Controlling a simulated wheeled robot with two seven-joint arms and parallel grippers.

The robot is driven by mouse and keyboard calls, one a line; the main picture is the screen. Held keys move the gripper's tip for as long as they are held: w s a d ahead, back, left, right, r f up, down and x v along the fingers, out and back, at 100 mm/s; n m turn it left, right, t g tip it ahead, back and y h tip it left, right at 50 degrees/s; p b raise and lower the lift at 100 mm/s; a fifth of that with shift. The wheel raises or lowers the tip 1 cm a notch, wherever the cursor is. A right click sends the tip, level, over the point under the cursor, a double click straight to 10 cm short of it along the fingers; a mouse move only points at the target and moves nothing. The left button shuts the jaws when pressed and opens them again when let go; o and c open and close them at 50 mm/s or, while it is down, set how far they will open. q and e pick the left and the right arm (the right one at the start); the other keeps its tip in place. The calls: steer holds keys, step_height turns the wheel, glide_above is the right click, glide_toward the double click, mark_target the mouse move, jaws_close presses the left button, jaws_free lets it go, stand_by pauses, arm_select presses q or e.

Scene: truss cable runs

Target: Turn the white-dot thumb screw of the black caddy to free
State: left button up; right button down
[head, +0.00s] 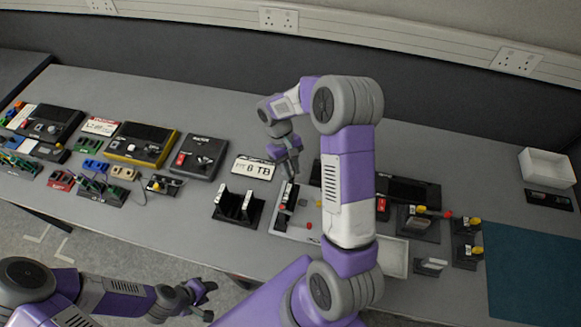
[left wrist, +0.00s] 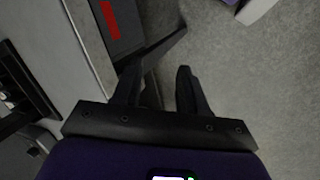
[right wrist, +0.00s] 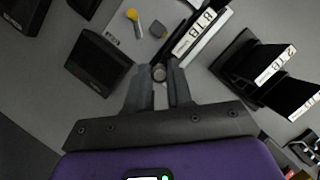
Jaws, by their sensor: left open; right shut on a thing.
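My right gripper (right wrist: 160,88) is shut on a small round grey thumb screw (right wrist: 159,72), seen between its fingertips in the right wrist view. A black caddy with a white 8 TB label (right wrist: 200,38) lies just beyond the fingertips. The white dot on the screw cannot be made out. In the head view my right gripper (head: 291,168) points down over the pale board (head: 290,229), and my arm hides part of that area. My left gripper (head: 200,291) is open and empty in front of the bench; it also shows in the left wrist view (left wrist: 155,72).
A black rack (right wrist: 232,62) with labelled upright caddies stands close to the right of my right gripper. A black box (right wrist: 100,62) stands to its left. A teal mat (head: 530,270) and a white bin (head: 546,168) are at the right. Devices and small coloured parts crowd the left.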

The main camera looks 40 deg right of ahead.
steer(key=shift+m, duration=0.6)
steer(key=c, duration=1)
jaws_free()
steer(key=v, duration=0.7)
steer(key=shift+d+r+p, duration=0.2)
steer(key=shift+r+p, duration=0.15)
steer(key=shift+p, duration=0.05)
steer(key=shift+w, duration=0.1)
